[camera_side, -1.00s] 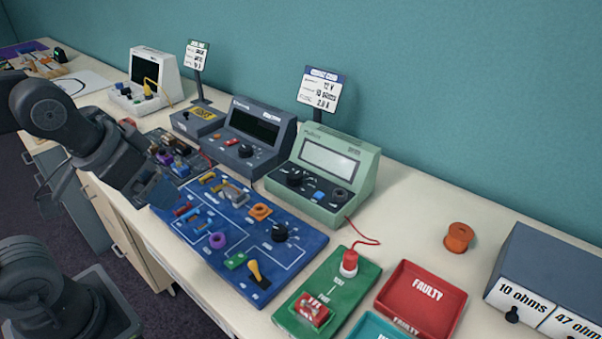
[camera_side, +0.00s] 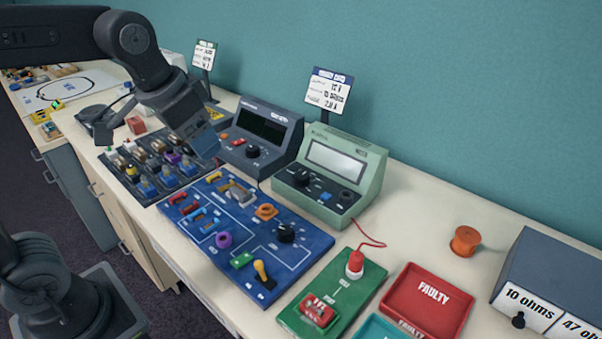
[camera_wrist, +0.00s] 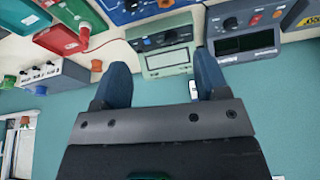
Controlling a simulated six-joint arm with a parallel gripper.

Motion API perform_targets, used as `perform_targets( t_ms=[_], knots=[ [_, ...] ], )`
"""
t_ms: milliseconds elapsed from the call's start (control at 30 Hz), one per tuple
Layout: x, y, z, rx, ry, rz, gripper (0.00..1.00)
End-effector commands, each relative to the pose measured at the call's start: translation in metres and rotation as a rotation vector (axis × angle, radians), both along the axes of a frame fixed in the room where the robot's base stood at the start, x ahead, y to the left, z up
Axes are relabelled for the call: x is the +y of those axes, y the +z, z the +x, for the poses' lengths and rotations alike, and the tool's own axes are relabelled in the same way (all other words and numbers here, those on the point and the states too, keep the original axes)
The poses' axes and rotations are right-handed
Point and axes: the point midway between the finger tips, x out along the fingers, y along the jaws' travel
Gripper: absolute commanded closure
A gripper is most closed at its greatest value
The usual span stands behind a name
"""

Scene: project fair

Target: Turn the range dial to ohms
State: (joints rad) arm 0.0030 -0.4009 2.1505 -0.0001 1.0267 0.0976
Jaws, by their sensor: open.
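A green bench meter (camera_side: 368,165) with a pale blank screen stands near the wall. Its black dial (camera_side: 302,176) sits at the left of its front panel; the markings are too small to read. The meter also shows upside down in the wrist view (camera_wrist: 168,63), beyond the fingers. My gripper (camera_side: 208,150) is raised in front of the dark power supply, left of the green meter and apart from the dial. Its two blue fingers stand apart with nothing between them in the wrist view (camera_wrist: 160,60).
A dark power supply (camera_side: 285,135) stands left of the meter. A blue circuit board (camera_side: 300,262) with a black knob (camera_side: 286,232) lies in front. A green tester (camera_side: 352,290), red FAULTY tray (camera_side: 428,303) and orange spool (camera_side: 465,240) are to the right. Sign stands rise behind.

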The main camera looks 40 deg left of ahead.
Motion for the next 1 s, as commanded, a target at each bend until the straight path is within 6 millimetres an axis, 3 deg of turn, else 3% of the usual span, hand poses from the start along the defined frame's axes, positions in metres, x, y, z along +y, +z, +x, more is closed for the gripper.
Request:
perform_targets(
  t_ms=[33,267,533,733,1000],
  knots=[
    [0.000,0.004,0.022,0.033,-0.020,0.007,0.32],
    [-0.002,0.004,0.109,0.157,-0.116,0.034,0.32],
    [-0.004,-0.035,0.200,0.293,-0.227,0.051,0.32],
    [-0.005,-0.063,0.235,0.350,-0.277,0.054,0.32],
    [-0.006,-0.082,0.241,0.366,-0.291,0.054,0.32]
  ],
)
